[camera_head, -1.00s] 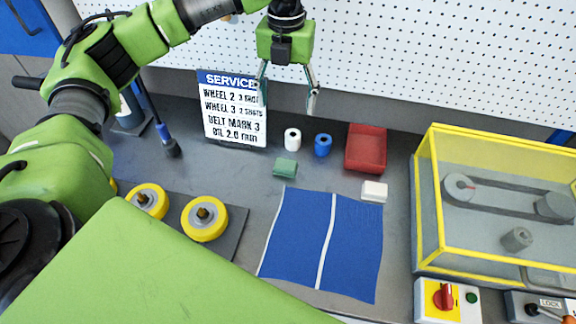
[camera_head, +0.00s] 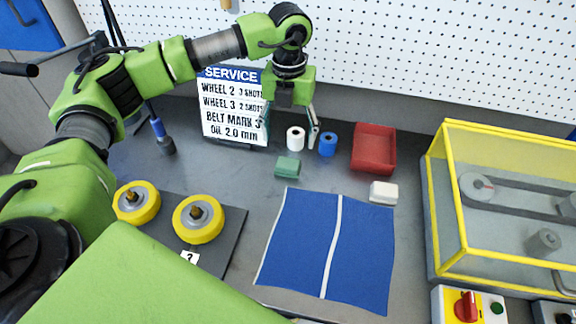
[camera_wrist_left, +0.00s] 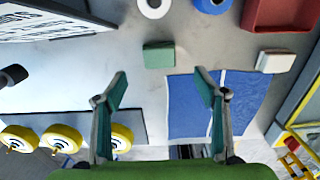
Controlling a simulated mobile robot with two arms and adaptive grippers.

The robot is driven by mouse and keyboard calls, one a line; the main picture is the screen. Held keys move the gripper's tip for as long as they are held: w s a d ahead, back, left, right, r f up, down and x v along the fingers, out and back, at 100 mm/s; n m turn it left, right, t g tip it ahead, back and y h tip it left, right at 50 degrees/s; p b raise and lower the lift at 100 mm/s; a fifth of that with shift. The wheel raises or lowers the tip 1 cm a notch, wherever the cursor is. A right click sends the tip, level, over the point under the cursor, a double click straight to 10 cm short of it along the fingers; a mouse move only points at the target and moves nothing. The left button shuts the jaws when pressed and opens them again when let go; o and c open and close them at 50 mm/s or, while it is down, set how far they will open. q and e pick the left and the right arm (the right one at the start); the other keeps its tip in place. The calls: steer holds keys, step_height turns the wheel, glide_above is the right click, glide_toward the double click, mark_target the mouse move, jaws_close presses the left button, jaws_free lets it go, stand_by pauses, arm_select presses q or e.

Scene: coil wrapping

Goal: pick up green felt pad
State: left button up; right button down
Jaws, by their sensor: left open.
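The green felt pad (camera_head: 288,167) is a small green block lying flat on the grey bench, just behind the blue cloth. It also shows in the left wrist view (camera_wrist_left: 159,55), above and between my two fingertips. My left gripper (camera_head: 290,132) is open and empty, with its fingers pointing down above the bench. In the head view it hangs above and behind the pad, near the white roll. In the left wrist view the open fingers (camera_wrist_left: 160,82) are spread wider than the pad, and nothing is between them. My right gripper is not in view.
The white roll (camera_head: 296,138) and blue roll (camera_head: 327,144) stand behind the pad. A red tray (camera_head: 374,150), white block (camera_head: 383,192) and yellow-framed case (camera_head: 448,200) are to the right. The service sign (camera_head: 232,105) is behind left; yellow wheels (camera_head: 199,219) are front left.

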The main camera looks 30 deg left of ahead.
arm_select(q)
glide_above(288, 163)
steer(key=f, duration=0.4)
steer(key=shift+w+f+p, duration=0.2)
steer(key=shift+p, duration=0.15)
steer(key=shift+f, duration=0.2)
steer(key=f+p, duration=0.1)
steer(key=f, duration=0.1)
steer(key=f+p, duration=0.1)
steer(key=f, duration=0.1)
steer(key=shift+s+a+f+p, duration=0.1)
steer(key=shift+s+f+p, duration=0.1)
steer(key=shift+f+p, duration=0.1)
steer(key=shift+w+f, duration=0.1)
steer(key=shift+f, duration=0.05)
steer(key=c, duration=1.2)
